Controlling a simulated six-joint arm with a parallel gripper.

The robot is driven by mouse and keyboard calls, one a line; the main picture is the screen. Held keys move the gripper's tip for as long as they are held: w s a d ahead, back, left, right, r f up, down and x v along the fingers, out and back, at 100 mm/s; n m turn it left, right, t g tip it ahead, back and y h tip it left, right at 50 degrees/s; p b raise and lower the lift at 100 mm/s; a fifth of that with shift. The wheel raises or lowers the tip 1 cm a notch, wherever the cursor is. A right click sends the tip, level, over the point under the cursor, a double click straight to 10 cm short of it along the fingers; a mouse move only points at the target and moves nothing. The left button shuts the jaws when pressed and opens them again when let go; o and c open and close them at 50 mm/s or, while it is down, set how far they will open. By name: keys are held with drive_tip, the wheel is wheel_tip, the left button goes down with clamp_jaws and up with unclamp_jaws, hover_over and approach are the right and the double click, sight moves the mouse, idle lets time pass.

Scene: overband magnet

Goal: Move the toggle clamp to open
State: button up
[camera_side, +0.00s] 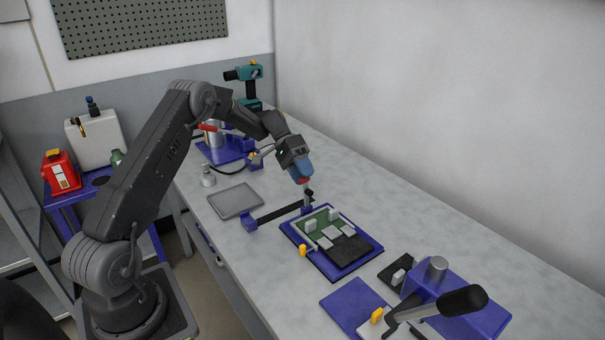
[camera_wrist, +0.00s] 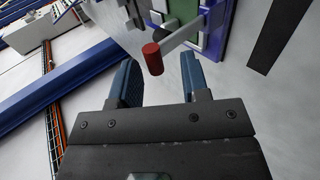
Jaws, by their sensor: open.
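A grey lever with a red end (camera_wrist: 153,58), which looks like the toggle clamp's handle, rises beside the blue-edged board fixture in the wrist view. In the side view the red end (camera_side: 303,181) shows just under my gripper (camera_side: 301,177). My gripper (camera_wrist: 160,64) is open, with its two blue fingers on either side of the red end, near the fingertips. I cannot tell whether they touch it. The clamp's lower parts are small and partly hidden.
The fixture (camera_side: 290,234) with a green board (camera_side: 316,221) lies just in front. A grey tray (camera_side: 236,200) and a dark bar (camera_side: 280,212) lie to the left. A blue device with a black-handled lever (camera_side: 465,299) stands at the front right. Bare bench lies along the right wall.

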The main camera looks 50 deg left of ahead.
drive_tip(key=shift+r, duration=0.1)
drive_tip(key=v, duration=1.3)
drive_tip(key=shift+a, duration=0.35)
drive_tip(key=shift+r, duration=0.15)
drive_tip(key=shift+d+r, duration=0.1)
